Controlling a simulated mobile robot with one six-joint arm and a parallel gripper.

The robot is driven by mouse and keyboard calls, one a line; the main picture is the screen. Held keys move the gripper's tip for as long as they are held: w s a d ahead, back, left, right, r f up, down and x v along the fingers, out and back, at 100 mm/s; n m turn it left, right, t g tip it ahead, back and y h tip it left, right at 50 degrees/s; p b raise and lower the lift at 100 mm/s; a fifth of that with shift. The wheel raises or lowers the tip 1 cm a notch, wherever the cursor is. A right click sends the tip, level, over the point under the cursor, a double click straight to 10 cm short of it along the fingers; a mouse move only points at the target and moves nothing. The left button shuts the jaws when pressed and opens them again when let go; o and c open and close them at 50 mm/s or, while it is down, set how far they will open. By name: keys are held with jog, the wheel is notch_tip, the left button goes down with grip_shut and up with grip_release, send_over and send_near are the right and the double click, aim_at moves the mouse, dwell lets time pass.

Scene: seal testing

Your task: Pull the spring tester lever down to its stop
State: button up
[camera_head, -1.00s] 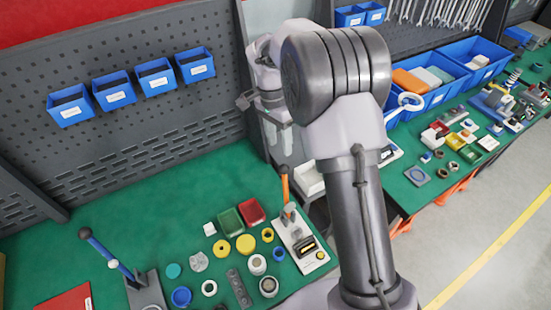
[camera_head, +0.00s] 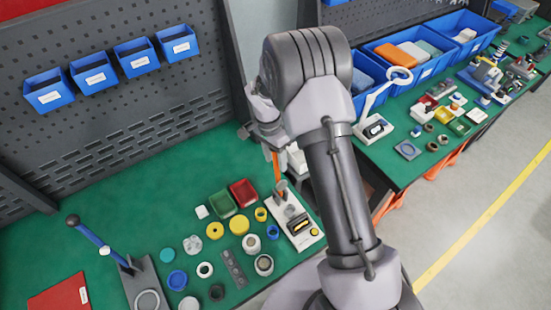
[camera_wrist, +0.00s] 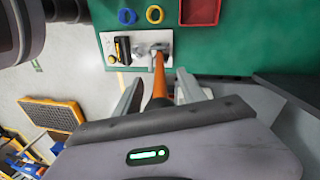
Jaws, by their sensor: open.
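The tester has a white base (camera_head: 304,237) with a small display and an upright orange lever (camera_head: 277,168). It stands near the front right of the left green bench. In the wrist view the white base (camera_wrist: 97,49) is beyond my fingers, and the orange lever (camera_wrist: 159,80) runs up between them. My gripper (camera_wrist: 161,92) is open, one finger on each side of the lever; I see no clear contact. In the head view my gripper (camera_head: 268,144) is at the lever's top, partly hidden by my arm.
A blue-handled lever (camera_head: 93,239) with a black knob stands at left. Rings and caps, a green bin (camera_head: 221,204) and a red bin (camera_head: 243,191) lie left of the tester. A gap separates this bench from the right bench (camera_head: 400,184). Pegboard (camera_head: 110,110) rises behind.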

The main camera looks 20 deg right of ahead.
grip_shut()
dwell(1.4)
